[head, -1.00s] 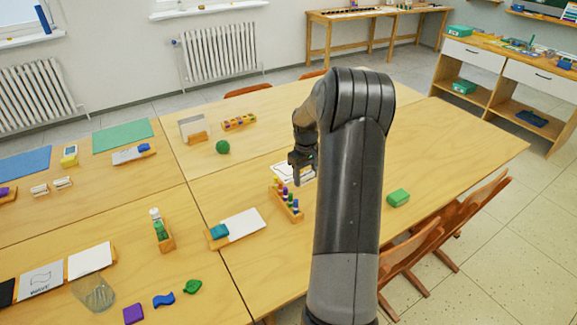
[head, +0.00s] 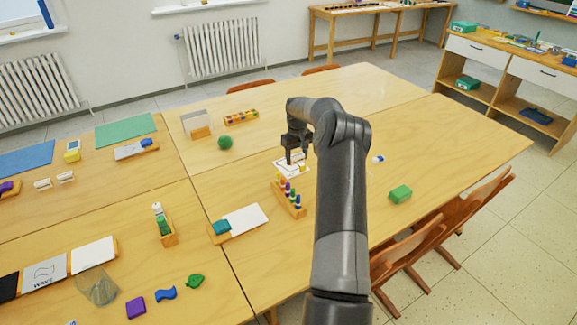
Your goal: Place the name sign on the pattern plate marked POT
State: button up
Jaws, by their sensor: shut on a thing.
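My gripper (head: 297,156) points down over a white plate (head: 281,172) with dark line marks on the middle table. The plate's lettering is too small to read, so I cannot tell whether it says POT. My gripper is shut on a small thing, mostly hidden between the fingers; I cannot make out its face. A small yellowish bit (head: 302,168) shows by the fingertips, over the plate. Whether the held thing touches the plate is unclear. Another plate (head: 45,271), marked WAVE, lies at the lower left.
A wooden peg rack (head: 288,199) stands just in front of the plate. A green ball (head: 225,142) is to its left, a green block (head: 400,193) to the right. A small blue-and-white thing (head: 377,159) lies right of my arm.

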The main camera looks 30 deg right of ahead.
aim_at(288, 172)
jog(key=w+a+f, duration=0.2)
jog(key=shift+w, duration=0.4)
jog(key=shift+f, duration=2)
jog(key=shift+f, duration=0.2)
jog(key=o, duration=1)
jog(key=shift+c, duration=0.2)
